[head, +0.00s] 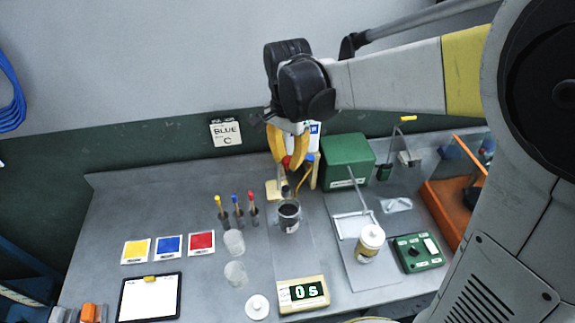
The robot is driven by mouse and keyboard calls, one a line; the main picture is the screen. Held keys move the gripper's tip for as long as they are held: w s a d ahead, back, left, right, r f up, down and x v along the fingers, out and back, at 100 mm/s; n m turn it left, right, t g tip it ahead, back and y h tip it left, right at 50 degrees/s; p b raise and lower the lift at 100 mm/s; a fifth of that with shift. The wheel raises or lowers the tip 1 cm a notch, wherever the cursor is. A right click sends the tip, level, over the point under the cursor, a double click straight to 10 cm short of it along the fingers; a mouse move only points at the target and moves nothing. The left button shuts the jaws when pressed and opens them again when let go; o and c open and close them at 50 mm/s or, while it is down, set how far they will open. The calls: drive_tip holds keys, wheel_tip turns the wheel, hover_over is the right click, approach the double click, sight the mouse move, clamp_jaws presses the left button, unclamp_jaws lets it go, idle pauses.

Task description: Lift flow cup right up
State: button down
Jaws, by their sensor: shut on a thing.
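My gripper (288,163), with yellow fingers pointing down, is over the back middle of the table. It is shut on what appears to be the upper end of the flow cup (286,190), a small dark piece showing just below the fingers. Most of the flow cup is hidden or too small to make out. Directly below it stands an upright metal pot (289,216) with dark contents. I cannot tell whether the flow cup touches the pot.
Left of the pot stand colour-topped sticks (236,205) and two clear cups (234,243). A timer (303,294) reading 0 s is in front. A white-lidded jar (369,243), a green box (347,160) and an orange-sided bin (455,192) are at right.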

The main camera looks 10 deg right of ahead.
drive_tip(key=shift+r+p, duration=0.55)
drive_tip(key=shift+r, duration=1.05)
drive_tip(key=c, duration=1.2)
unclamp_jaws()
drive_tip(key=shift+r, duration=0.1)
wheel_tip(320, 180, up, 12)
